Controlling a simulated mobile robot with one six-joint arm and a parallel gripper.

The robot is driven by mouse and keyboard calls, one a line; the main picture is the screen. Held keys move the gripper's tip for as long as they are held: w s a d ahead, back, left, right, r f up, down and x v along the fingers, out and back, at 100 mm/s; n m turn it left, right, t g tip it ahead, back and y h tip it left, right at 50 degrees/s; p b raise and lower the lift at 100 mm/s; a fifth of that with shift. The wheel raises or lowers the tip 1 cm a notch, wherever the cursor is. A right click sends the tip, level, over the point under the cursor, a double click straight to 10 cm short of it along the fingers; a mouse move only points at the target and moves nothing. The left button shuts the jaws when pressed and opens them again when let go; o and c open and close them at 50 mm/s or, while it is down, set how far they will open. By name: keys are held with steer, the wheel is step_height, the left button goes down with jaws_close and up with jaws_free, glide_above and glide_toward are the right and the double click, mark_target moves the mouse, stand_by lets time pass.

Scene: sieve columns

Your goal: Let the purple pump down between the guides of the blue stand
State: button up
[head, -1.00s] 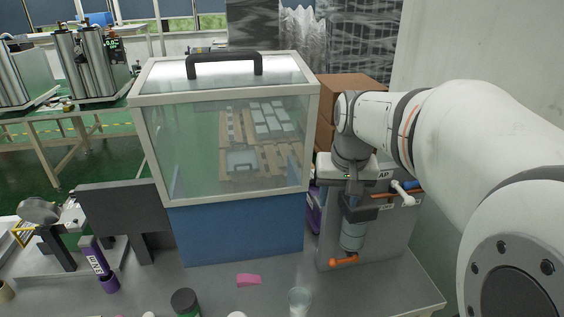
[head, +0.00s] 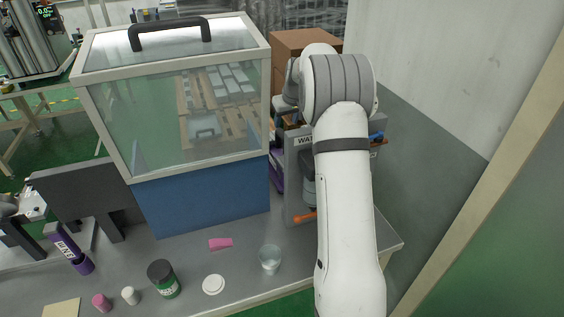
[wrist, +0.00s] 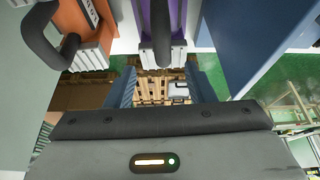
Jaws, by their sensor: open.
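In the wrist view a purple body with a black handle and grey ribbed end (wrist: 162,30), which looks like the purple pump, stands at top centre beyond my gripper (wrist: 160,122). No grip on it shows. A purple part (head: 276,172) shows in the gap right of the blue-based glass cabinet (head: 205,205). I cannot clearly make out the blue stand or its guides.
An orange body with a black handle (wrist: 82,25) stands left of the purple one. A grey panel with an orange lever (head: 304,217) is beside my arm. A labelled purple piece (head: 67,248), a glass (head: 270,258) and a dark jar (head: 162,278) are on the bench.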

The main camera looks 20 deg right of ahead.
steer(key=p+x, duration=0.1)
steer(key=x, duration=0.2)
steer(key=p+x, duration=0.1)
steer(key=x, duration=0.2)
steer(key=shift+a+f, duration=0.15)
steer(key=shift+f, duration=0.3)
steer(key=shift+s, duration=0.1)
steer(key=shift+c, duration=0.4)
jaws_close()
stand_by(0.4)
steer(key=shift+r, duration=0.15)
